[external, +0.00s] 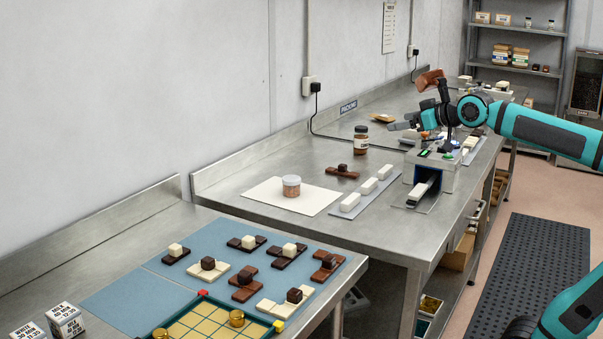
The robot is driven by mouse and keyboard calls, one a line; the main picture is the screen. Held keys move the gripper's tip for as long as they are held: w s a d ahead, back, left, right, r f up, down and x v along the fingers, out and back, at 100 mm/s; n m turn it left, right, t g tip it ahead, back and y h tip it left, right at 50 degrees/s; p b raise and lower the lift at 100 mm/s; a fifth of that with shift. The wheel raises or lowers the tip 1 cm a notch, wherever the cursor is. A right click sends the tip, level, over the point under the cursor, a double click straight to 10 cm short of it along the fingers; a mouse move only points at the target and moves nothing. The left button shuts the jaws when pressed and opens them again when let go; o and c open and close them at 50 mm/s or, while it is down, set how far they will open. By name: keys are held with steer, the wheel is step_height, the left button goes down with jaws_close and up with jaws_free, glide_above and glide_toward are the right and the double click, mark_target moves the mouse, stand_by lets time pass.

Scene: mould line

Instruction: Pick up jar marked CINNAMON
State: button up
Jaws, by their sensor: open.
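One jar (361,141) has a dark lid, brown contents and a pale label, and stands near the wall. Neither label is readable, so I cannot tell which is marked CINNAMON. My gripper (399,125) reaches in from the right and points left, open. It appears to the right of the dark-lidded jar and apart from it. No jar is between its fingers.
A grey machine (432,168) stands below my arm. White blocks (368,186) lie on a strip, with a brown piece (343,172) beside them. A blue mat (210,262) with several small block pieces fills the nearer bench. A shelf (516,66) stands at the back.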

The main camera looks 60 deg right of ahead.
steer(key=w+d+r+g, duration=0.3)
steer(key=w+d, duration=0.6)
steer(key=w, duration=0.1)
steer(key=m+g+y, duration=0.1)
steer(key=g, duration=0.6)
glide_above(361, 137)
steer(key=s+d, duration=0.2)
steer(key=s, duration=0.3)
step_height(361, 137, down, 11)
steer(key=x, duration=1.6)
steer(key=shift+w+a+f, duration=0.25)
steer(key=shift+w+a, duration=0.15)
steer(key=shift+c, duration=0.4)
steer(key=c, duration=1.1)
steer(key=shift+c, duration=0.2)
